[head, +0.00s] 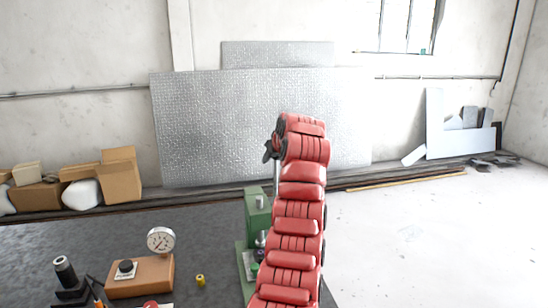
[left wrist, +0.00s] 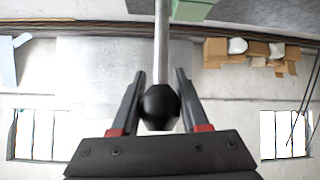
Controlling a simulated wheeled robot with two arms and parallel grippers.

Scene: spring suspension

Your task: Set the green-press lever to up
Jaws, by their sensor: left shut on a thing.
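The green press (head: 258,215) stands on the dark table, partly hidden behind my red left arm. Its metal lever rod (head: 276,178) points up, close to upright, from the press. In the left wrist view, which is upside down, the rod (left wrist: 161,45) runs from near the green press body (left wrist: 192,9) to a black ball knob (left wrist: 160,106). My left gripper (head: 270,151) is at the rod's top end. Its fingers (left wrist: 160,78) are on both sides of the knob, shut on it. My right gripper is out of view.
A gauge (head: 160,240) on an orange block (head: 141,278), a small yellow part (head: 200,280) and a black stand (head: 67,278) are on the table left of the press. Cardboard boxes (head: 121,174) lie by the back wall. The floor at right is mostly clear.

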